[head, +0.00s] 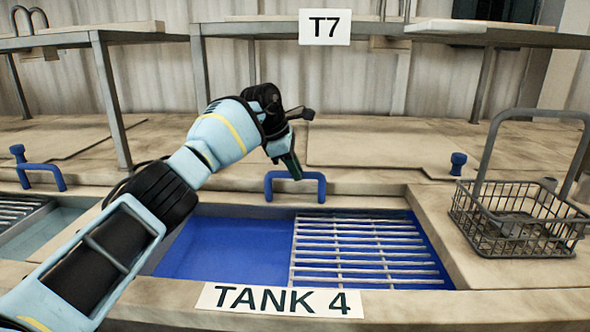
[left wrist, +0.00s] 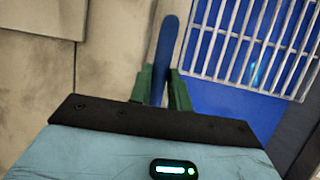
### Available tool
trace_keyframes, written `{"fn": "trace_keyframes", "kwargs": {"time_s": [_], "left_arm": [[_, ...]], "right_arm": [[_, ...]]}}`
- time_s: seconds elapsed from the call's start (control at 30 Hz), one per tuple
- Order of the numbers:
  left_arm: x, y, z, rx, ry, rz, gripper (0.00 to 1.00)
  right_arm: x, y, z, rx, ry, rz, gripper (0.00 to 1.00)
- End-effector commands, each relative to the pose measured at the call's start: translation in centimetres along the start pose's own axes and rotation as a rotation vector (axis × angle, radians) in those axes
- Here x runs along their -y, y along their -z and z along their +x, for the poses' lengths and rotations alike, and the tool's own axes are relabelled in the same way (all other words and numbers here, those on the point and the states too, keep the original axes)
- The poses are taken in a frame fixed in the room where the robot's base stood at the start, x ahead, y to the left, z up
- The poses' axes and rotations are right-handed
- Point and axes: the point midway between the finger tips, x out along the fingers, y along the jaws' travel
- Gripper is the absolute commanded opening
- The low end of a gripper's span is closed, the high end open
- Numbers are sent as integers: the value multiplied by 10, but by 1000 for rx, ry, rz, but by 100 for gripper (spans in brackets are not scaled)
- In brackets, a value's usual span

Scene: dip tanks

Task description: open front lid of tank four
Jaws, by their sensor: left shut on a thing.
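Tank four (head: 225,246), labelled TANK 4 (head: 282,300), lies open in front of me, with blue liquid on its left and a metal grate over its right half. A blue U-shaped handle (head: 321,188) stands at the tank's back edge, on the pale lid edge. My left gripper (head: 291,168) reaches it from above, its green fingers shut on the bar. In the left wrist view the blue handle (left wrist: 168,45) runs between the green fingers (left wrist: 163,88). My right gripper is not in view.
A wire basket (head: 520,222) stands on the rim right of the tank. Another blue handle (head: 42,178) and a partly open tank are at the left. Behind are pale slabs (head: 390,143), raised tables (head: 105,95) and a T7 sign (head: 325,27).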

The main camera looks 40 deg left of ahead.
Motion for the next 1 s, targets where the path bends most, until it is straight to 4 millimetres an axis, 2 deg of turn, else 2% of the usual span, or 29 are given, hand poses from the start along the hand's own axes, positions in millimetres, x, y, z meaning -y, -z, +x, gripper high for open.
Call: {"fn": "trace_keyframes", "kwargs": {"time_s": [0.07, 0.1, 0.23, 0.57, 0.67, 1.0], "left_arm": [[0, 0, 0, 1, -1, 1, 0], [0, 0, 0, 0, -1, 1, 23], [0, 0, 0, 0, -1, 1, 40], [0, 0, -3, 0, -1, 1, 41], [-1, 0, -12, 2, -3, 1, 41], [0, -1, -64, 1, -3, 2, 41]], "right_arm": [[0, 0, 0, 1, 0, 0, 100], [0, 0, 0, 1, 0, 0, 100], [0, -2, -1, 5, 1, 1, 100], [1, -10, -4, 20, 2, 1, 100], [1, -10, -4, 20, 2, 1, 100], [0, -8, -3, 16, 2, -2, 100]]}}
